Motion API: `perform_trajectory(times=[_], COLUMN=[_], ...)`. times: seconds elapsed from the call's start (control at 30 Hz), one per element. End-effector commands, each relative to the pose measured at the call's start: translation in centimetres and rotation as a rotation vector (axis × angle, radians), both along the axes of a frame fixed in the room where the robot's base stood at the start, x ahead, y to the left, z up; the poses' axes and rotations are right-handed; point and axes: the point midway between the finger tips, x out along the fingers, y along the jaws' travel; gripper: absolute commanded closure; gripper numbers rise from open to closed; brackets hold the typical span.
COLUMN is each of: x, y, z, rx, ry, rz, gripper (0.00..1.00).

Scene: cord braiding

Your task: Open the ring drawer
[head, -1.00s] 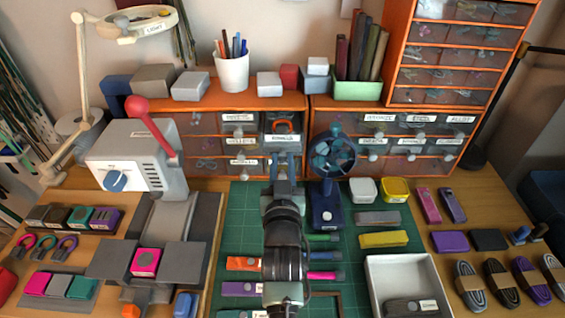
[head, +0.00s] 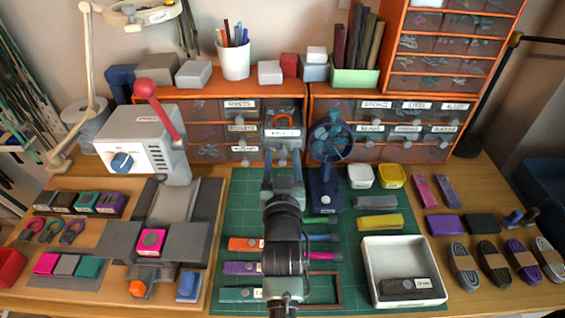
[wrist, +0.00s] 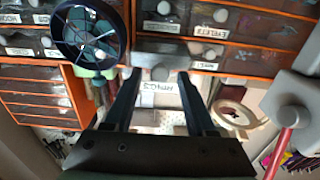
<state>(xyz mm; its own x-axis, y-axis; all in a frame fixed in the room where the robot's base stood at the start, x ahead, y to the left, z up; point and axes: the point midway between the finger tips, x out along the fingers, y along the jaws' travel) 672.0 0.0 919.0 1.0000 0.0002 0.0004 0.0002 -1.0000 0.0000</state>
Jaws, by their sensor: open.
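A grey drawer (head: 270,118) stands in the middle of the low orange cabinets, with an orange-red curved shape and a white label on its front. The label is too small to read surely, so I cannot confirm it is the ring drawer. My gripper (head: 283,163) is just in front of it, fingers pointing at the cabinets. In the wrist view, which is upside down, my gripper (wrist: 158,76) is open. A grey round knob (wrist: 160,74) appears between its fingertips. The fingers do not visibly close on it, and contact cannot be told.
A small blue fan (head: 330,140) stands close to the right of the gripper. A grey machine with a red-knobbed lever (head: 150,140) stands to the left. A green mat (head: 240,205) with tools and a white tray (head: 372,292) lie below.

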Motion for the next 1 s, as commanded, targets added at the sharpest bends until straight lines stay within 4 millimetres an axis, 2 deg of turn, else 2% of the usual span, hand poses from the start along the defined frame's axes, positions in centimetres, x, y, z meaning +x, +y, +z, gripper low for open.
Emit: perform_trajectory(times=[0.17, 0.7, 0.83, 1.0], x=[-1.3, -10.7, -12.1, -12.8], y=[0.0, 0.0, 0.0, 0.0], z=[-0.1, -0.1, -0.1, 0.0], rx=[0.0, 0.0, 0.0, 0.0], ry=[0.002, 0.002, 0.002, 0.001], rz=[0.0, 0.0, 0.0, 0.0], gripper=[0.44, 0.44, 0.44, 0.44])
